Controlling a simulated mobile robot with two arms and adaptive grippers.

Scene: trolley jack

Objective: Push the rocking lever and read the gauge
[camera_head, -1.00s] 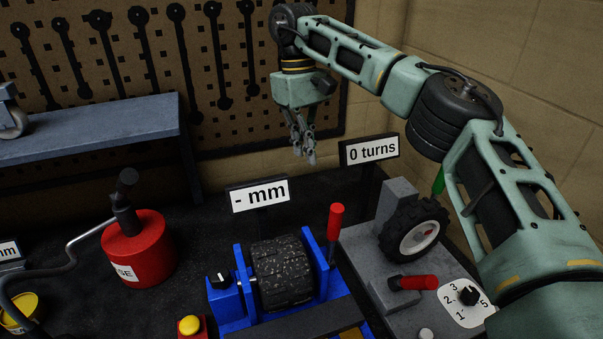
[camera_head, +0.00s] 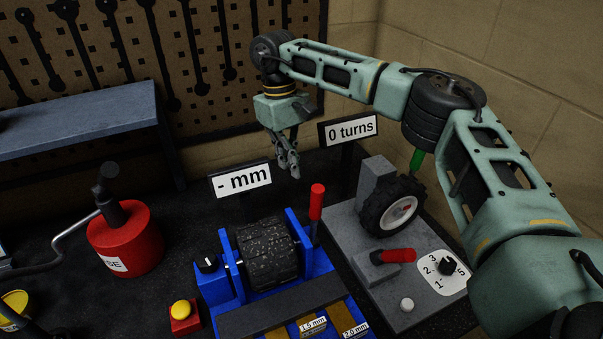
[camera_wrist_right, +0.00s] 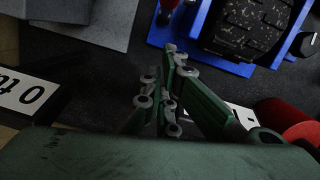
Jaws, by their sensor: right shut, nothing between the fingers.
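A red-handled lever (camera_head: 316,202) stands upright at the right side of a blue stand (camera_head: 228,285) with a dark textured roller (camera_head: 267,252). Another red-handled lever (camera_head: 398,256) lies nearly flat on a grey base (camera_head: 405,310). I cannot tell which is the rocking lever. One display (camera_head: 241,181) reads "- mm", another (camera_head: 348,130) "0 turns". My right gripper (camera_head: 288,165) is shut and empty, pointing down behind the blue stand, between the displays, apart from both levers. The right wrist view shows its fingers (camera_wrist_right: 168,80) together, with the roller (camera_wrist_right: 255,28) beyond. My left gripper is out of view.
A black tyred wheel (camera_head: 392,206) and a numbered dial (camera_head: 446,268) are on the grey base. A red can (camera_head: 125,240) with a hose and a yellow button (camera_head: 182,309) stand left. A bench (camera_head: 80,120) and tool board (camera_head: 225,75) are behind. Dark tabletop between is clear.

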